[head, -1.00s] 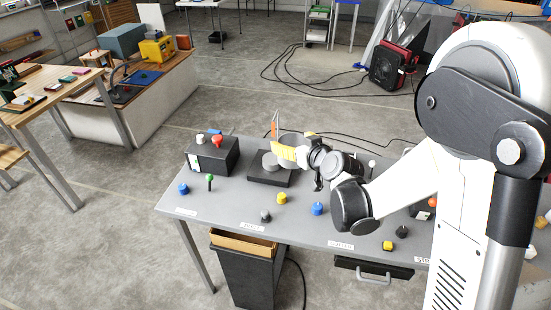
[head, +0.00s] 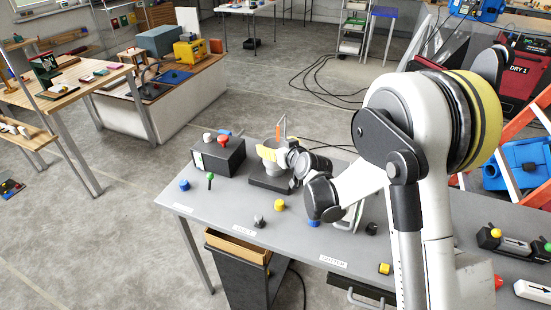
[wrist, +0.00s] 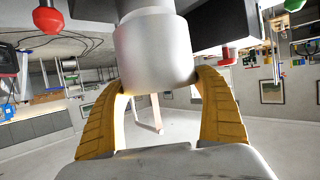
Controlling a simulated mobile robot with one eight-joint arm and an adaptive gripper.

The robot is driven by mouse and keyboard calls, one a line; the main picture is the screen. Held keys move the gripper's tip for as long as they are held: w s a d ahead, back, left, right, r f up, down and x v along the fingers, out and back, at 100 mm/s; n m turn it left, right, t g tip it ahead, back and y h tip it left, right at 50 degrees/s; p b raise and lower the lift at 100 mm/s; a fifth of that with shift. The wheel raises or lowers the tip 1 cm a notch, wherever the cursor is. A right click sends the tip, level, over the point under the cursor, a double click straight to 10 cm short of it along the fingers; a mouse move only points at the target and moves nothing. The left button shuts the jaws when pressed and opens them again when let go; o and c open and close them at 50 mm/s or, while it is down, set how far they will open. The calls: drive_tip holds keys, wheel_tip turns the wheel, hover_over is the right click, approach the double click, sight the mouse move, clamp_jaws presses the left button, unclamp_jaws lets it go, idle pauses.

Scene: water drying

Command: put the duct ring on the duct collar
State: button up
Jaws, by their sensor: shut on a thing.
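The duct ring (wrist: 152,52) is a light grey metallic cylinder, seen large between the yellow fingers in the wrist view. My gripper (head: 268,154) is shut on it, with one finger on each side. In the head view the gripper reaches in from the right, over the black square base (head: 264,184) on the grey table. The duct collar on that base is mostly hidden by the gripper and ring. The ring is at the collar's place, but I cannot tell whether it touches the collar or is just above it.
A black box (head: 217,156) with a red knob and a white knob stands just left of the base. The red knob (wrist: 47,18) shows in the wrist view. An orange upright piece (head: 278,133) stands behind. Blue, yellow and grey knobs dot the table's front.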

drive_tip(key=shift+w+a+f, duration=0.1)
drive_tip(key=shift+w+f, duration=0.05)
drive_tip(key=shift+f, duration=0.05)
drive_tip(key=shift+f+b, duration=0.85)
drive_tip(key=shift+f, duration=1)
drive_tip(key=shift+f, duration=0.25)
drive_tip(key=o, duration=1.1)
drive_tip(key=shift+r, duration=0.1)
drive_tip(key=shift+r, duration=0.1)
drive_tip(key=shift+s+r, duration=0.2)
drive_tip(key=p+v, duration=0.2)
drive_tip(key=v, duration=1)
